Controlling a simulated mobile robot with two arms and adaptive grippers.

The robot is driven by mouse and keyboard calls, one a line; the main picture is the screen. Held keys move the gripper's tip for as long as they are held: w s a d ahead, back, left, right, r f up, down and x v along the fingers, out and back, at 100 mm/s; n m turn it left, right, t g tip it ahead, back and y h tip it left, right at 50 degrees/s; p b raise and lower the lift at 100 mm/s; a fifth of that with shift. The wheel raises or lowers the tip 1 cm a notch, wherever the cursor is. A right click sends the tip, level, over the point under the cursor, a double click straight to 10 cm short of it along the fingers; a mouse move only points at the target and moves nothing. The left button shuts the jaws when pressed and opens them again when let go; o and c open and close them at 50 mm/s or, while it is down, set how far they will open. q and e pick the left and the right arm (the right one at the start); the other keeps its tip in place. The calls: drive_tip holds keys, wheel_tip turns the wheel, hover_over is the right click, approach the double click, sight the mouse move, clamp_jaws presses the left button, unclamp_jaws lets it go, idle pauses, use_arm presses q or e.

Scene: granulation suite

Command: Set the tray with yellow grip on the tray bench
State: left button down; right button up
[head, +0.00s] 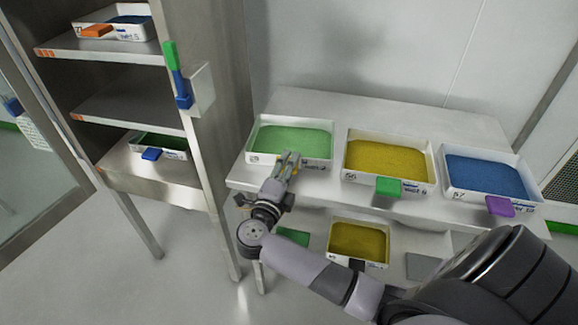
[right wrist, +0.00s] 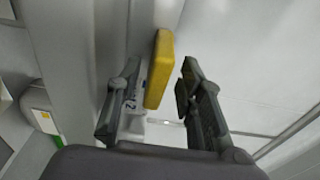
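The tray with yellow grip (head: 262,158) is white, holds green granules and stands at the left end of the white bench top (head: 395,105). Its yellow grip shows in the right wrist view (right wrist: 159,70), and only bits of it show between my fingers in the head view. My right gripper (head: 291,160) is at the tray's front wall, with its fingers on either side of the grip. In the right wrist view the right gripper (right wrist: 158,100) is open, with a clear gap between grip and right finger. My left gripper is not in view.
A tray with yellow granules and green grip (head: 388,160) and a blue-granule tray with purple grip (head: 487,178) stand to the right. Another yellow-granule tray (head: 358,240) is on the lower shelf. A steel rack (head: 120,100) with trays stands at left. Bench space behind the trays is clear.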

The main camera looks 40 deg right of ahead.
drive_tip(key=v, duration=1.2)
